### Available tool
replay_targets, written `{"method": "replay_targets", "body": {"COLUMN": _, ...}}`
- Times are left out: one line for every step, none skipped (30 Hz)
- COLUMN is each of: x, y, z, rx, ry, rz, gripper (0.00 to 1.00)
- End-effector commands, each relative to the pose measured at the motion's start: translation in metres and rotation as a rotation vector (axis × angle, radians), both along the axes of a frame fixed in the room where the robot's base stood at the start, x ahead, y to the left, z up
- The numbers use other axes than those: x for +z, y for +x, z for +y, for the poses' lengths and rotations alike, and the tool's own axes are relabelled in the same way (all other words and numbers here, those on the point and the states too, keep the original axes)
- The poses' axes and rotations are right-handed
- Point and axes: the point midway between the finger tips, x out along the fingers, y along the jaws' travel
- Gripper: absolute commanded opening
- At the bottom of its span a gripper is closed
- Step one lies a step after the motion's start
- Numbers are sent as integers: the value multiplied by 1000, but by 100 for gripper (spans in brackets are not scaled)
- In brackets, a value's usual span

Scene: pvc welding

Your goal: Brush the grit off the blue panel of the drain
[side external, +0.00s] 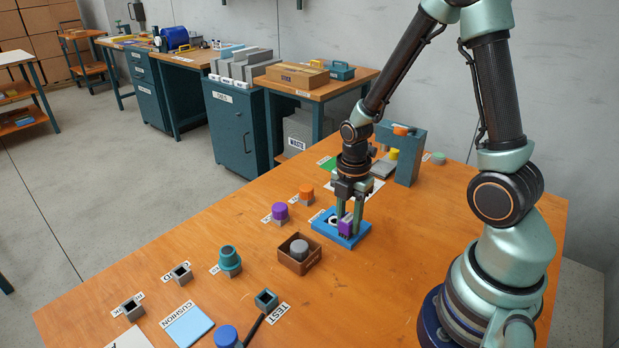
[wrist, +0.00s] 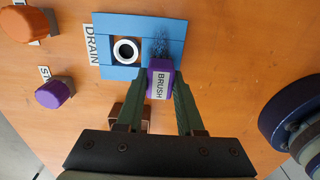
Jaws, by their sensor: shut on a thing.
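The drain is a blue panel (side external: 324,230) lying on the orange table, also seen at the top of the wrist view (wrist: 110,66). A white ring with a dark hole (wrist: 125,50) sits in its opening. A patch of dark grit (wrist: 161,38) lies on the panel to the right of the ring in the wrist view. My gripper (side external: 348,221) is shut on a purple brush (wrist: 160,78) labelled BRUSH. The brush is over the panel's near edge, beside the grit; whether the bristles touch it is hidden.
A brown open box (side external: 300,262) with a grey knob stands left of the drain. Purple-topped (side external: 280,211) and orange-topped (side external: 306,192) pieces stand behind. A teal bracket (side external: 411,158) stands at the back right. A teal piece (side external: 230,259) and a light-blue cushion (side external: 188,325) are further left.

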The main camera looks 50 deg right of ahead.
Motion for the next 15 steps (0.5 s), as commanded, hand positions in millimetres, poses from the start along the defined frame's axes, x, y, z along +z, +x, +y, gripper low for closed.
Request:
{"method": "replay_targets", "body": {"x": 0, "y": 0, "z": 5, "rx": 3, "ry": 0, "rz": 1, "gripper": 0}}
{"method": "replay_targets", "body": {"x": 0, "y": 0, "z": 8, "rx": 3, "ry": 0, "rz": 1, "gripper": 0}}
{"method": "replay_targets", "body": {"x": 0, "y": 0, "z": 12, "rx": 3, "ry": 0, "rz": 1, "gripper": 0}}
{"method": "replay_targets", "body": {"x": 0, "y": 0, "z": 14, "rx": 3, "ry": 0, "rz": 1, "gripper": 0}}
{"method": "replay_targets", "body": {"x": 0, "y": 0, "z": 17, "rx": 3, "ry": 0, "rz": 1, "gripper": 0}}
{"method": "replay_targets", "body": {"x": 0, "y": 0, "z": 17, "rx": 0, "ry": 0, "rz": 1, "gripper": 0}}
{"method": "replay_targets", "body": {"x": 0, "y": 0, "z": 13, "rx": -4, "ry": 0, "rz": 1, "gripper": 0}}
{"method": "replay_targets", "body": {"x": 0, "y": 0, "z": 9, "rx": -5, "ry": 0, "rz": 1, "gripper": 0}}
{"method": "replay_targets", "body": {"x": 0, "y": 0, "z": 5, "rx": -5, "ry": 0, "rz": 1, "gripper": 0}}
{"method": "replay_targets", "body": {"x": 0, "y": 0, "z": 3, "rx": -5, "ry": 0, "rz": 1, "gripper": 0}}
{"method": "replay_targets", "body": {"x": 0, "y": 0, "z": 0, "rx": -6, "ry": 0, "rz": 1, "gripper": 0}}
{"method": "replay_targets", "body": {"x": 0, "y": 0, "z": -4, "rx": -5, "ry": 0, "rz": 1, "gripper": 0}}
{"method": "replay_targets", "body": {"x": 0, "y": -1, "z": -6, "rx": -5, "ry": 0, "rz": 1, "gripper": 0}}
{"method": "replay_targets", "body": {"x": 0, "y": -1, "z": -9, "rx": -5, "ry": 0, "rz": 1, "gripper": 0}}
{"method": "replay_targets", "body": {"x": 0, "y": 0, "z": -13, "rx": -4, "ry": 0, "rz": 1, "gripper": 0}}
